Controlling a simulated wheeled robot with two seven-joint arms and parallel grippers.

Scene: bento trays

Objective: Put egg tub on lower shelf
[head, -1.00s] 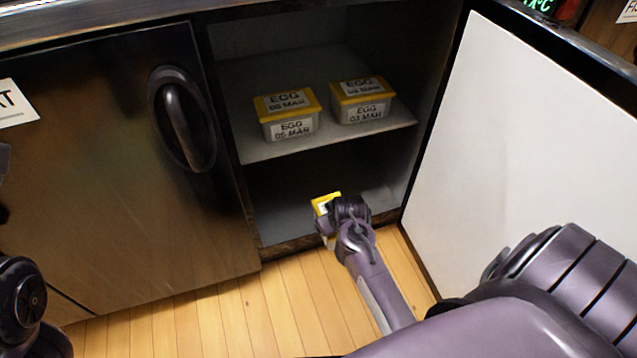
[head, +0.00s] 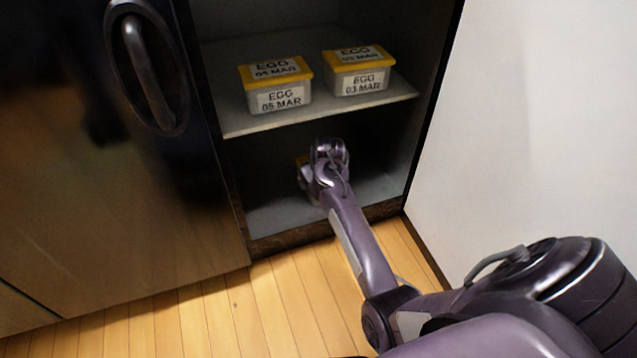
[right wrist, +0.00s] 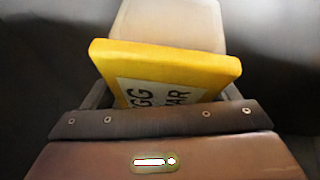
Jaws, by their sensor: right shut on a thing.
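My right gripper (head: 312,170) reaches into the open cabinet, above the lower shelf (head: 275,219). It is shut on an egg tub (right wrist: 165,68) with a yellow lid and a white label reading "EGG" and "MAR". In the head view the held tub is mostly hidden behind the gripper; a sliver of yellow shows at its left. I cannot tell whether the tub touches the lower shelf. My left gripper is not in view.
Two yellow-lidded egg tubs, labelled 05 MAR (head: 277,86) and 03 MAR (head: 358,72), stand on the upper shelf (head: 240,121). The white open door (head: 530,110) is at the right. A closed dark door (head: 100,180) is at the left.

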